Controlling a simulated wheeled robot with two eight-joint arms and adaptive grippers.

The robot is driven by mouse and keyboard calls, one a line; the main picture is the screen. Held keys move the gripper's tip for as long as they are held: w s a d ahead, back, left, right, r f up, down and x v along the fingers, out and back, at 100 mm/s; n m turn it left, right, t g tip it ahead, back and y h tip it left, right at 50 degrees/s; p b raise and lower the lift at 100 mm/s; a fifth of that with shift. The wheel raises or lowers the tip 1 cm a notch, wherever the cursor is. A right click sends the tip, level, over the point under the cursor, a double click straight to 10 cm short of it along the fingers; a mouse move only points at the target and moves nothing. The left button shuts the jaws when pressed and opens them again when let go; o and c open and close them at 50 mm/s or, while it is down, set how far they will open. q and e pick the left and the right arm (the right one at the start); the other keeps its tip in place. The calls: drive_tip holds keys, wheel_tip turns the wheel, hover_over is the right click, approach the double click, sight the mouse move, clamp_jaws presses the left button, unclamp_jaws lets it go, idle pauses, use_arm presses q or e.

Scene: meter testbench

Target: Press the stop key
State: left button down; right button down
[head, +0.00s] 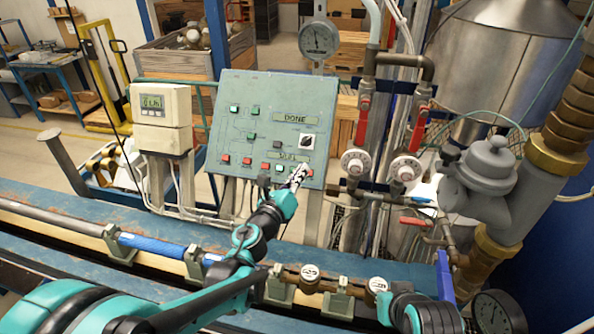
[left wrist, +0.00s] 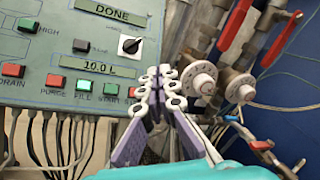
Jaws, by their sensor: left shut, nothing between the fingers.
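The green-grey control panel (head: 232,118) stands behind the blue bench. A red key (head: 311,172) sits at the right end of its bottom row, the place of the stop key; its label is not readable. My left gripper (head: 299,170) is shut and empty, with its tips in front of the panel's lower right, just left of that red key. In the left wrist view, the gripper tips (left wrist: 160,80) lie to the right of the green START key (left wrist: 111,90) and cover the panel's lower right corner. Contact with any key cannot be told. My right gripper is out of view.
The panel displays read DONE (left wrist: 97,13) and 10.0 L (left wrist: 98,68). A black rotary knob (left wrist: 130,45) is above the tips. Red-handled valves (head: 364,120) and pipes stand close on the right. A pipe run with a blue section (head: 152,246) lies along the bench.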

use_arm(q)
drive_tip(key=w+d+f+b, duration=0.1)
drive_tip(key=w+f+b, duration=0.4)
drive_tip(key=w+f, duration=0.1)
drive_tip(key=shift+w, duration=0.3)
drive_tip(key=shift+d+r, duration=0.1)
idle(1.5)
drive_tip(key=shift+w+d+f+b, duration=0.1)
drive_tip(key=shift+w+f+b, duration=0.2)
drive_tip(key=shift+f+b, duration=0.1)
drive_tip(key=shift+w+f+b, duration=0.15)
drive_tip(key=shift+w+b, duration=0.1)
drive_tip(key=shift+b, duration=0.05)
idle(0.5)
idle(0.5)
drive_tip(key=shift+s+r+p, duration=0.4)
drive_tip(key=shift+s+r, duration=0.15)
drive_tip(key=shift+s, duration=0.05)
